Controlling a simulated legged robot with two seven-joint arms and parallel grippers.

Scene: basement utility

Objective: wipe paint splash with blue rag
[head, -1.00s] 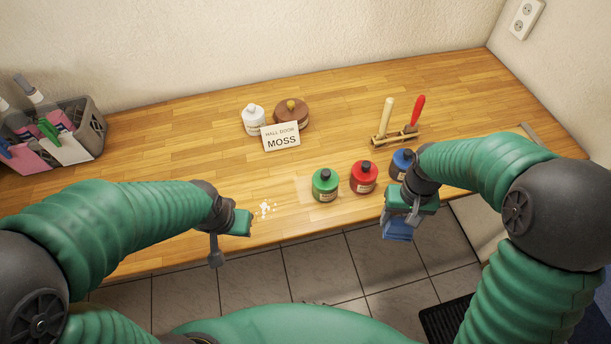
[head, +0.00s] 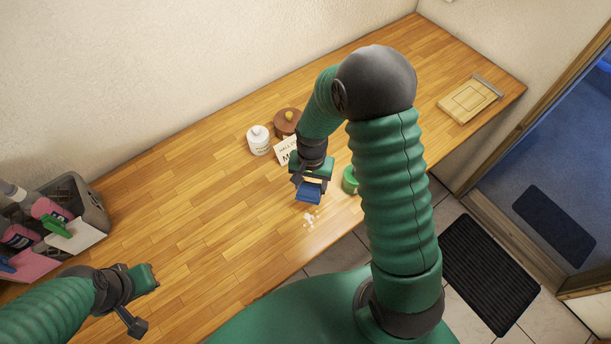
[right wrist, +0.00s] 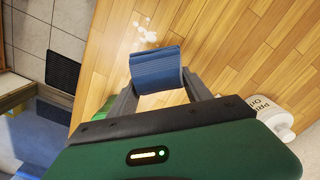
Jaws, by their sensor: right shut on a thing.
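The blue rag (head: 308,193) is held in my right gripper (head: 309,184), just behind the white paint splash (head: 310,220) near the front of the wooden workbench (head: 190,190). In the right wrist view the rag (right wrist: 157,70) lies across between the two fingers, and the splash (right wrist: 145,30) shows just beyond it. The rag appears above the wood; I cannot tell whether it touches. My left gripper (head: 143,300) is over the front left of the bench, away from the splash; its jaw opening is unclear.
A white bottle (head: 258,142), a brown round container (head: 287,121) and a partly hidden sign card (head: 285,152) stand behind my right gripper. A green bottle (head: 350,181) is close on its right, partly behind my arm. A crate (head: 88,205) stands far left. The bench between is clear.

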